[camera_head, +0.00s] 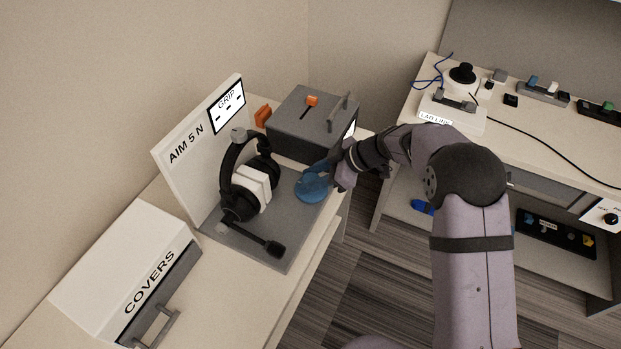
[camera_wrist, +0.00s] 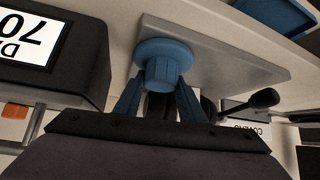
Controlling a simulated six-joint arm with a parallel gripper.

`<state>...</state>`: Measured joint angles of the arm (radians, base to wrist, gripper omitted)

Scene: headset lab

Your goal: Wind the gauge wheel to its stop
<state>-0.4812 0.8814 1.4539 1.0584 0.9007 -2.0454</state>
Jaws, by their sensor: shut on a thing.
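The blue gauge wheel (camera_head: 310,188) lies on the right part of the grey base plate (camera_head: 285,238), beside the headset rig. In the wrist view the wheel (camera_wrist: 163,48) shows a wide round flange and a ribbed hub. My gripper (camera_head: 337,172) reaches it from the right. In the wrist view the blue fingers of my gripper (camera_wrist: 160,88) are shut on the hub, one on each side. A black headset (camera_head: 232,192) with white pads stands on the plate. The GRIP display (camera_head: 227,104) on the white "AIM 5 N" panel (camera_head: 180,160) shows only dashes.
A dark grey box (camera_head: 313,122) with an orange slider and a handle stands behind the wheel. The headset's microphone boom (camera_head: 250,236) extends toward the plate's front. The COVERS box (camera_head: 125,262) is at front left. A second bench (camera_head: 540,140) stands at right.

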